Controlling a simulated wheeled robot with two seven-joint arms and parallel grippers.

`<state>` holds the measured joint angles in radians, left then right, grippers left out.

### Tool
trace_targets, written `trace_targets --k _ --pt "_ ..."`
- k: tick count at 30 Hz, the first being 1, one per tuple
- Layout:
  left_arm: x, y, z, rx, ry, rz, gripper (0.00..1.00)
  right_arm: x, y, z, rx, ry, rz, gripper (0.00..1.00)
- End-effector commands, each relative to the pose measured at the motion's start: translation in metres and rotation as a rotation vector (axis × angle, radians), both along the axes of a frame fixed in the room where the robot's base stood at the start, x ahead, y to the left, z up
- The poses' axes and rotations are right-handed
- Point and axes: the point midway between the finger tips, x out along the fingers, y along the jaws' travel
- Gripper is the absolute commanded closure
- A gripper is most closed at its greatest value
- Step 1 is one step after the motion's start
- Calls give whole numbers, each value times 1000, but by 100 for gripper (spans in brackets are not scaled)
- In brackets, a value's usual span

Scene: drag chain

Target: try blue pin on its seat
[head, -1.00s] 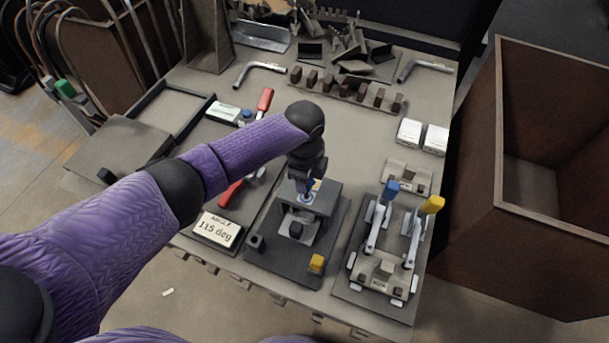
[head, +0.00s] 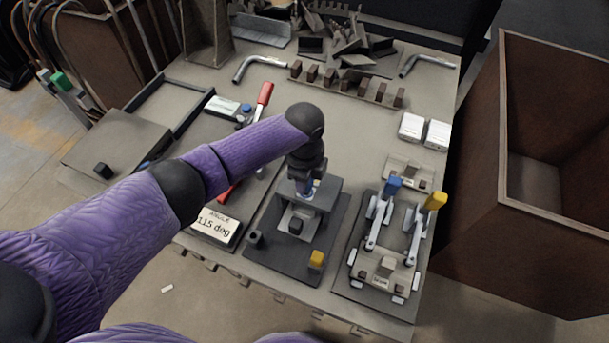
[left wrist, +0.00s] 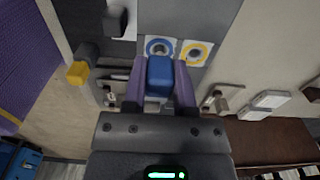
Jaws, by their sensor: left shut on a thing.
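My left gripper (head: 307,188) is over the grey raised block (head: 322,190) on the dark base plate. In the left wrist view my left gripper (left wrist: 160,88) is shut on the blue pin (left wrist: 160,76), with one purple finger on each side. The blue-ringed seat (left wrist: 158,46) lies just beyond the pin's end in that view. The yellow-ringed seat (left wrist: 196,52) is beside it. I cannot tell whether the pin's tip is in the seat. A yellow pin (head: 316,260) stands at the plate's front; it also shows in the left wrist view (left wrist: 77,73). My right gripper is out of view.
A fixture with a blue-handled clamp (head: 392,186) and a yellow-handled clamp (head: 435,202) stands to the right. An angle sign (head: 214,227) and red-handled tool (head: 263,97) are at left. A row of brown blocks (head: 345,82) lies behind. A large brown bin (head: 480,210) is at right.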

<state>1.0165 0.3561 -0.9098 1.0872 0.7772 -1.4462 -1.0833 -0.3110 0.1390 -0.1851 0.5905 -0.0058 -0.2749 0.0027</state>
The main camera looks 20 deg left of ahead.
Motion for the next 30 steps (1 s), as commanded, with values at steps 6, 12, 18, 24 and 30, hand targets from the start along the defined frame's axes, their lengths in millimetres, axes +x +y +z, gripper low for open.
trace_targets --k 6,12,18,24,30 --pt "0 0 -5 0 0 0 100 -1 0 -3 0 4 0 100" --pt "0 0 -9 0 0 0 100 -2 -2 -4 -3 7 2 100" --pt "0 0 -13 0 0 0 100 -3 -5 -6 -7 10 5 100" --pt "0 0 -17 0 0 0 100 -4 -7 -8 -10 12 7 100" --pt "0 0 -21 0 0 0 100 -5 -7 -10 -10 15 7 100"
